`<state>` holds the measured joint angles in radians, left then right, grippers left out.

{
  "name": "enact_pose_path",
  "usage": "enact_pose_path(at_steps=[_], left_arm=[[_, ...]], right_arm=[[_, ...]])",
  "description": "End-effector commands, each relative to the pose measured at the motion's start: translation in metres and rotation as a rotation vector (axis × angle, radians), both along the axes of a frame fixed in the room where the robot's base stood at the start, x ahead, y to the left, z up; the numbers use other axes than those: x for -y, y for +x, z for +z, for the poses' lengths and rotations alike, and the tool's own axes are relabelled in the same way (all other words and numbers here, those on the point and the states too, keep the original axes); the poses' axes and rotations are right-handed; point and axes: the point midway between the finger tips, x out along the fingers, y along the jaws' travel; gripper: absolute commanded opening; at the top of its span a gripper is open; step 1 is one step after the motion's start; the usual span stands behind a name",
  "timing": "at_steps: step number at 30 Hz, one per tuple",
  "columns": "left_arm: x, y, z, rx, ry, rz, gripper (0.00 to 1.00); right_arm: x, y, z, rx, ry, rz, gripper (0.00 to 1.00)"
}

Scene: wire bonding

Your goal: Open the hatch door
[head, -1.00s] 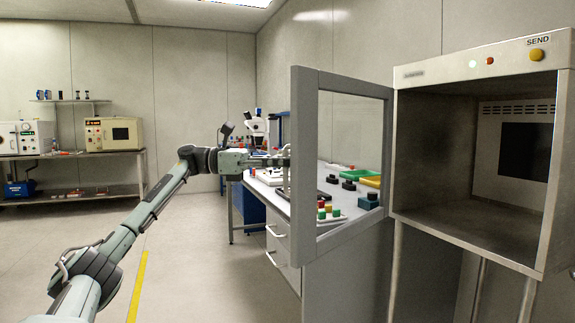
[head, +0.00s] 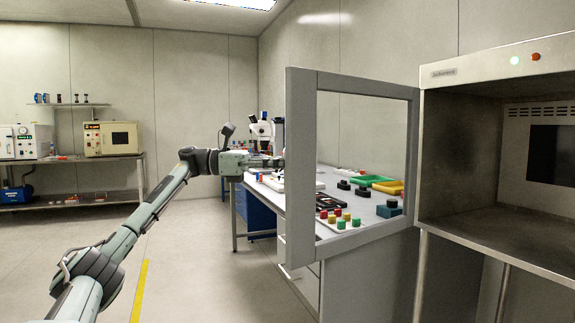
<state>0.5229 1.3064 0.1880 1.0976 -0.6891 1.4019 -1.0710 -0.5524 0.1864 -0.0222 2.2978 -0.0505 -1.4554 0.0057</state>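The hatch door (head: 302,150) is a grey frame with a clear window. It stands swung wide open, hinged at the left side of the metal hatch box (head: 440,75), whose inside is exposed. My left arm reaches in from the left. My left gripper (head: 280,162) is at the door's free edge, its tip seeming to end at or just behind the frame. Its fingers are too small and partly hidden to tell whether they are open or shut, or touching the door. My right gripper is out of view.
A workbench (head: 265,205) with colored buttons (head: 338,217), green and yellow trays (head: 378,181) and a microscope (head: 262,128) stands behind the door. A side table (head: 70,158) with instruments is at the far left. The floor at left is free, with a yellow line.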

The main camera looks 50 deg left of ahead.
Motion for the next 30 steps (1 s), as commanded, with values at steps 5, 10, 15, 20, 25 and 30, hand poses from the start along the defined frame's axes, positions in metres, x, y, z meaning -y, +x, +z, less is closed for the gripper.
enact_pose_path(at_steps=[5,10,15,20,25,30], left_arm=[[-0.0005,-0.0011,0.0001,-0.001,0.001,-0.001,0.0],[-0.0005,-0.0011,0.0001,-0.001,0.003,-0.002,0.0],[-0.0005,-0.0009,0.0002,-0.001,0.002,-0.001,0.19],[-0.0004,-0.0005,0.0,-0.001,0.001,-0.001,0.32],[-0.0002,-0.0002,-0.0001,-0.001,0.001,0.0,0.32],[-0.0056,-0.0045,-0.0003,-0.001,0.0,0.002,0.32]], right_arm=[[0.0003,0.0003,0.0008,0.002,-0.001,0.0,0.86],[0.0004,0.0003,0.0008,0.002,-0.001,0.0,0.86],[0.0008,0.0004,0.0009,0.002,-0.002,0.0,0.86],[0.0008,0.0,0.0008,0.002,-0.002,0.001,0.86],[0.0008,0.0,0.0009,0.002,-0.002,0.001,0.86],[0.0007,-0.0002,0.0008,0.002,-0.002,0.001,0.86]])
